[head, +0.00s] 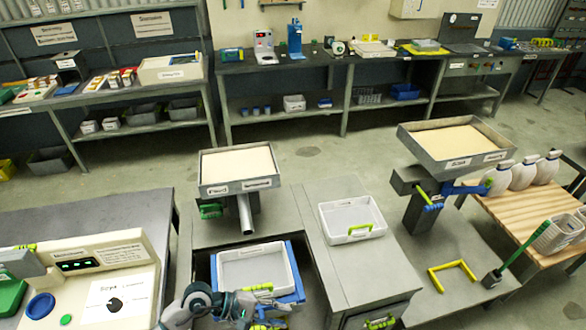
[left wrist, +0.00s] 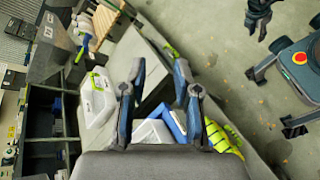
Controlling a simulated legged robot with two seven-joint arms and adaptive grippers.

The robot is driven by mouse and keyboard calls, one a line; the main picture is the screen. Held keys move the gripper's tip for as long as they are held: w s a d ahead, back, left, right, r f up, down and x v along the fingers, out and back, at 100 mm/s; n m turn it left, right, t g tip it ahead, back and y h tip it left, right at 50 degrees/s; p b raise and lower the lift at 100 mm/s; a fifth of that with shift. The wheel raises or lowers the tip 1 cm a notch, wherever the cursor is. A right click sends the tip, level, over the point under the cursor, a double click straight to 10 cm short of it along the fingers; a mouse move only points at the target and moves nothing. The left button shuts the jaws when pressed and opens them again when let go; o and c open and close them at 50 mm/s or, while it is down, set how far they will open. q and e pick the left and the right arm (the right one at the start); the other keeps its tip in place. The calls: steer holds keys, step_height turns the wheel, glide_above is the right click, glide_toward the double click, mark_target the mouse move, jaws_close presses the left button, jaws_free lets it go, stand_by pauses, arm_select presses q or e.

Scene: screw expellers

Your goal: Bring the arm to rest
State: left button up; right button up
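My left gripper (head: 262,307) is low in the head view, in front of the near bench and over the front of a blue tray (head: 299,266) with a white bin (head: 254,270) in it. In the left wrist view its two fingers (left wrist: 160,72) stand apart with nothing between them, so it is open and empty. The blue tray and a white bin show beyond and below the fingers there. A dark claw (left wrist: 258,18) at the top of the left wrist view looks like my right gripper; its opening is unclear. No right gripper shows in the head view.
A white tray with a green handle (head: 352,220) stands on the bench right of the left gripper. Two screw expellers with hoppers (head: 238,168) (head: 456,143) rise behind it. A control panel (head: 88,270) is at left. Open floor (head: 315,150) lies beyond.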

arm_select(q)
step_height(320, 180, up, 10)
steer(key=w+d+n+t+h, duration=0.1)
steer(key=d+n+t+h, duration=0.2)
steer(key=n+t+h, duration=0.5)
steer(key=w+a+r+n+t+y, duration=0.1)
steer(key=w+a+n+t+y, duration=0.3)
steer(key=n, duration=0.6)
steer(key=w+a+r+n+t+y, duration=0.1)
steer(key=a+n+t+y, duration=0.2)
steer(key=n+t, duration=0.5)
steer(key=a+f+n+g+y, duration=0.4)
steer(key=a+f+n+y, duration=0.95)
steer(key=n, duration=1.05)
steer(key=s+f+n+g, duration=0.65)
steer(key=s+f, duration=0.25)
steer(key=s, duration=0.2)
steer(key=s+f+n+g, duration=0.5)
steer(key=s+f+g, duration=0.3)
steer(key=s, duration=0.4)
steer(key=s+f, duration=0.2)
steer(key=f, duration=1.3)
steer(key=s+f, duration=0.2)
steer(key=f, duration=1.4)
steer(key=shift+s+m, duration=0.15)
steer(key=shift+m, duration=0.2)
arm_select(e)
steer(key=shift+s+f, duration=0.1)
steer(key=shift+s, duration=0.25)
